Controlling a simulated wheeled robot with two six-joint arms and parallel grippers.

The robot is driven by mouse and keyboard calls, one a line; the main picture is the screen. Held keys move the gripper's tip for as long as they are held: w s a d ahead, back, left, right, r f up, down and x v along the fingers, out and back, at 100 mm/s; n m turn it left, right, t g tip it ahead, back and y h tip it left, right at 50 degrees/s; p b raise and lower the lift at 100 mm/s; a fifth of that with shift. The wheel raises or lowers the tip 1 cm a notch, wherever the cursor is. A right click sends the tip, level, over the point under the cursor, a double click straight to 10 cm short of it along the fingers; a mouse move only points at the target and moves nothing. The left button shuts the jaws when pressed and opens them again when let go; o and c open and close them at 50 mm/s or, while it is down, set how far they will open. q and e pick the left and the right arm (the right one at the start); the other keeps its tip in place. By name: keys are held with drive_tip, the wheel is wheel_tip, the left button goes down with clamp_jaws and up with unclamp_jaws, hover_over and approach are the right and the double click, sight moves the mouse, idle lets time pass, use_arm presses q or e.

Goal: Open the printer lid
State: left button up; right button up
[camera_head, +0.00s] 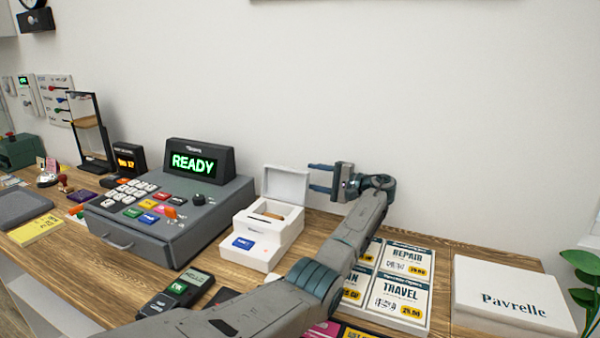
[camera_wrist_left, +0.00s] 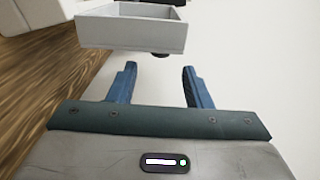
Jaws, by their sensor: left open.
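The white printer (camera_head: 246,255) stands on the wooden counter, right of the grey cash register. Its lid (camera_head: 287,184) is raised and stands upright at the back. The body below is uncovered, and a brownish thing (camera_head: 268,214) shows inside it. My left gripper (camera_head: 311,177) is open and empty, just right of the raised lid, with its fingers pointing left at it. In the left wrist view a pale, shallow, box-like part, apparently the lid (camera_wrist_left: 130,33), lies beyond the fingertips (camera_wrist_left: 159,70). There is a visible gap between them. My right gripper is not in view.
The cash register (camera_head: 170,225) with a READY display stands left of the printer. A card terminal (camera_head: 180,290) lies in front. Price cards (camera_head: 403,295) and a white Pavrelle box (camera_head: 512,292) are at the right. The wall is close behind.

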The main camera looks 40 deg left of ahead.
sight(299, 174)
use_arm(q)
drive_tip(key=p+x, duration=0.1)
drive_tip(key=x, duration=0.4)
drive_tip(key=shift+d+r, duration=0.1)
drive_tip(key=shift+s+a, duration=0.1)
drive_tip(key=shift+a, duration=0.25)
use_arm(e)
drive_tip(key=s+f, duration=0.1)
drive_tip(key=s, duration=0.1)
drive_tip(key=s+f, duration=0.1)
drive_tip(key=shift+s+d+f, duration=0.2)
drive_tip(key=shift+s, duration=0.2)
use_arm(q)
drive_tip(key=shift+c, duration=0.3)
clamp_jaws()
